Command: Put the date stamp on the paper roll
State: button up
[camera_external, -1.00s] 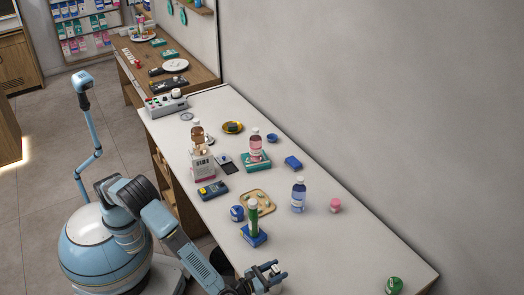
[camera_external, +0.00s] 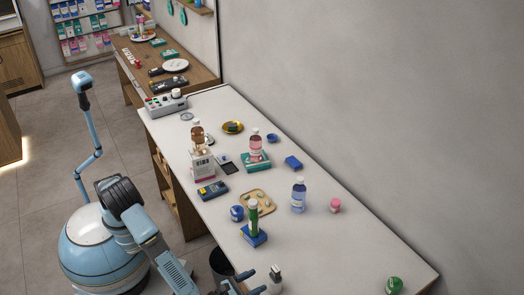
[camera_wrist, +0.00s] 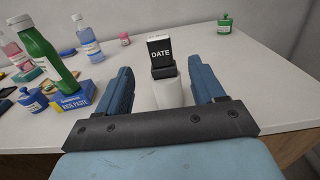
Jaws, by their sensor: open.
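In the external view the stamp (camera_external: 276,271) shows above the roll (camera_external: 274,287) at the bottom edge. My gripper (camera_wrist: 160,88) is open, its blue fingers apart to the left and right of the roll in the wrist view. Neither finger visibly touches the stamp. The roll's lower part is hidden by my gripper's body.
A green bottle (camera_external: 253,216) stands by a blue paste box (camera_external: 253,236), with a blue jar (camera_external: 237,213) beside it. A blue bottle (camera_external: 298,195) and pink jar (camera_external: 335,205) stand farther back. A green jar (camera_external: 394,285) is at the right. The counter between is clear.

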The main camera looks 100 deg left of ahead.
jog(key=s+a+r+n+g+h, duration=0.2)
jog(key=s+a+r+n+g, duration=0.4)
jog(key=s+a, duration=0.5)
jog(key=s+a+r+n+g+h, duration=0.2)
jog(key=s+a+r+n+g, duration=0.2)
jog(key=s+a+r+n, duration=0.65)
jog(key=s+a+n+t+h, duration=0.1)
jog(key=s+a+n+h, duration=0.1)
jog(key=s, duration=0.7)
jog(key=s+a+r+n+t+h, duration=0.1)
jog(key=s+n+h, duration=0.3)
jog(key=s, duration=0.6)
jog(key=s+a+r+n+h, duration=0.1)
jog(key=s+n, duration=0.3)
jog(key=s, duration=0.5)
jog(key=shift+s+a+t+h, duration=0.2)
jog(key=shift+a+t+h, duration=0.2)
jog(key=shift+a+h, duration=0.45)
